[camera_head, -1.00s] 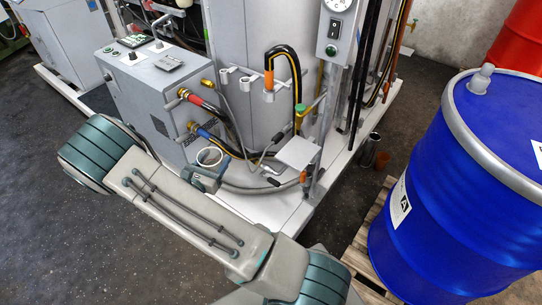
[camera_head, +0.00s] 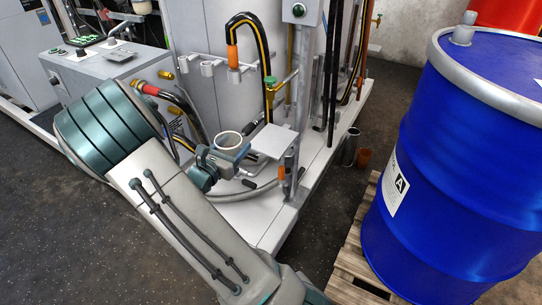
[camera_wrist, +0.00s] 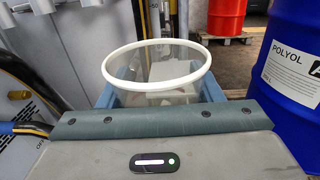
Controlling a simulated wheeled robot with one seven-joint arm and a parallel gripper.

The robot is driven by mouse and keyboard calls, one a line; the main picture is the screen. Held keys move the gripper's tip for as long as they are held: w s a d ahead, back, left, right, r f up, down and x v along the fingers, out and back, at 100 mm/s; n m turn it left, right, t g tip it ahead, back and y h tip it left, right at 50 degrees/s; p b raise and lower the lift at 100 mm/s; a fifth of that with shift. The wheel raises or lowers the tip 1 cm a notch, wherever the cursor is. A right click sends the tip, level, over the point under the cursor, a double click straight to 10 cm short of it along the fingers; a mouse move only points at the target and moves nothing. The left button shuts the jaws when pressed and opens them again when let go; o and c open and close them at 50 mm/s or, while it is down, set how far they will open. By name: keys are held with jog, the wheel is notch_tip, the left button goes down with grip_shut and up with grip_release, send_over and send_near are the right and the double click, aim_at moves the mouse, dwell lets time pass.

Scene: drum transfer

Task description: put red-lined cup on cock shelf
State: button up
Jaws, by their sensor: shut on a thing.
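My gripper (camera_head: 226,156) is shut on a cup with a pale rim (camera_head: 229,140). The cup is upright. A small flat light-grey plate, which looks like the cock shelf (camera_head: 273,142), stands just right of the cup in the head view, below the green-handled cock (camera_head: 283,83). The plate's visible top looks bare. The cup appears apart from it; their height difference is hard to tell.
A blue drum (camera_head: 455,165) stands on a wooden pallet (camera_head: 352,262) at the right. A black-and-yellow hose (camera_head: 266,60) and an upright post (camera_head: 299,90) are close to the plate. Holders (camera_head: 208,67) line the machine's wall. A metal cup (camera_head: 350,146) and a brown one (camera_head: 364,158) stand on the floor.

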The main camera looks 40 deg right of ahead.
jog(key=s+d+f+b, duration=0.1)
jog(key=d+f+b, duration=0.1)
jog(key=b, duration=0.3)
send_over(273, 139)
jog(key=shift+s+a+r+g, duration=0.1)
jog(key=shift+a+r+g, duration=0.2)
jog(key=shift+a, duration=0.05)
jog(key=shift+d+f+b, duration=0.15)
jog(key=shift+f+b, duration=0.15)
jog(key=shift+f, duration=0.55)
jog(key=shift+d+f+b, duration=0.15)
jog(key=shift+f+b, duration=0.15)
jog(key=shift+f, duration=0.55)
jog(key=shift+f, duration=0.2)
jog(key=o, duration=1)
jog(key=shift+r+m, duration=0.15)
jog(key=shift+m, duration=0.15)
